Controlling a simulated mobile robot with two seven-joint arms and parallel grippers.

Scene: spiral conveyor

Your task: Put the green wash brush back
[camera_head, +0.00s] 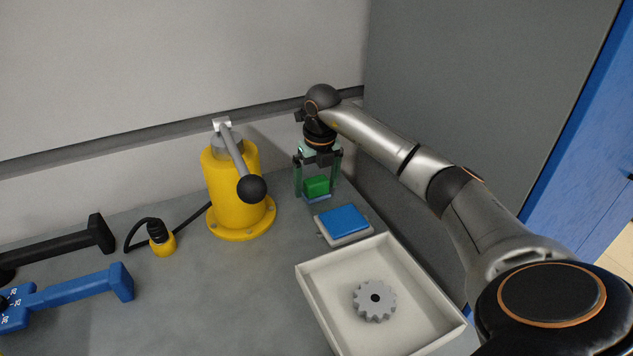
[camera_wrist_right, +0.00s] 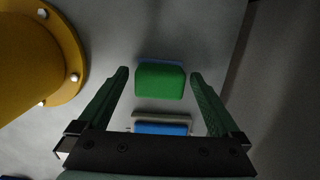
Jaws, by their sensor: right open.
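The green wash brush (camera_head: 316,185) is a small green block with a blue underside, right of the yellow post in the head view. It also shows in the right wrist view (camera_wrist_right: 160,82). My right gripper (camera_head: 316,194) is open, with its two fingers on either side of the brush. In the right wrist view the fingers (camera_wrist_right: 160,76) stand apart from the brush, with a gap on each side. A blue pad on a light grey base (camera_head: 343,219) lies just in front of the brush. My left gripper is not in view.
A yellow post (camera_head: 232,185) with a black-knobbed lever stands left of my right gripper. A white tray (camera_head: 318,307) holding a grey gear (camera_head: 374,300) is in front. A yellow-and-black plug (camera_head: 161,239), a black handle (camera_head: 65,243) and a blue handle (camera_head: 85,288) lie at left.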

